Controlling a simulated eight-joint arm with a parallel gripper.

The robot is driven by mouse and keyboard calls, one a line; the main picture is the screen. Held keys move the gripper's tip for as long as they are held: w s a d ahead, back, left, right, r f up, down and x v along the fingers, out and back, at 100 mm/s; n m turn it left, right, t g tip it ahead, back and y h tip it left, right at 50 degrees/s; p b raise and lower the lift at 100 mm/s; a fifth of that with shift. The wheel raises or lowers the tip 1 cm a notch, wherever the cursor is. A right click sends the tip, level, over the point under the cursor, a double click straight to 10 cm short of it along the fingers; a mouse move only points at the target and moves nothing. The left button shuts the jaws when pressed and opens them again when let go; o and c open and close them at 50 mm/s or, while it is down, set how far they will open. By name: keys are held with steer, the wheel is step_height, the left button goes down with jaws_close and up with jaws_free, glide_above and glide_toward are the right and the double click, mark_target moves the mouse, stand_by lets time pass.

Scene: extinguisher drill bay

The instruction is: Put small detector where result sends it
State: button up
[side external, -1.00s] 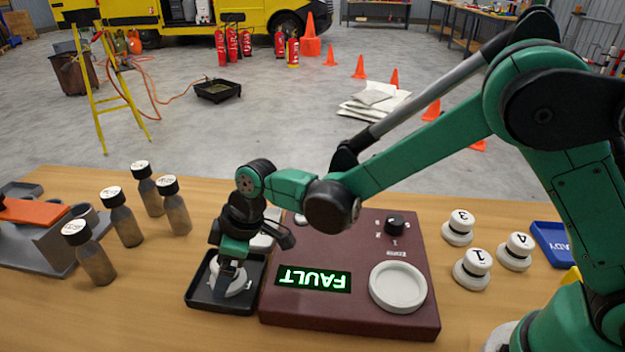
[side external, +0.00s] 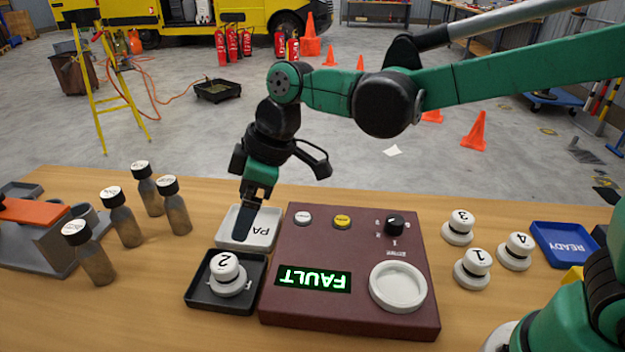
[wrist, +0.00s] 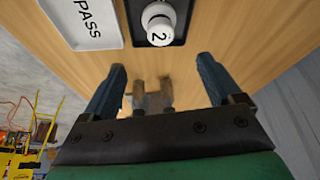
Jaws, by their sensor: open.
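The small detector marked 2 (side external: 228,272) is white and round and sits upright in the black tray (side external: 197,297). It also shows in the wrist view (wrist: 158,22). My gripper (side external: 243,238) is above and behind the detector, apart from it. In the wrist view its two fingers (wrist: 163,80) are spread with nothing between them. The maroon tester box (side external: 330,232) shows a lit green FAULT display (side external: 313,279). Its white round cradle (side external: 397,287) is empty. The white PASS tray (side external: 262,217) stands behind the black tray and is empty; my gripper partly covers it in the side view.
Detectors marked 3 (side external: 459,227), 1 (side external: 473,268) and 4 (side external: 515,250) stand right of the tester, near the blue READY tray (side external: 566,243). Several dark bottles (side external: 122,217) and a grey stand with an orange top (side external: 33,210) are at left.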

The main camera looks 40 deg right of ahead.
steer(key=s+d+m+t+h, duration=0.2)
steer(key=s+d+m, duration=0.2)
steer(key=d, duration=0.4)
steer(key=s+d+m+t+h, duration=0.1)
steer(key=s+d+m+t, duration=0.1)
steer(key=s+d+m, duration=0.3)
steer(key=d+m, duration=0.2)
steer(key=d, duration=0.2)
steer(key=shift+s+d+t+h, duration=0.2)
steer(key=shift+d+t+h, duration=0.1)
steer(key=shift+h, duration=0.1)
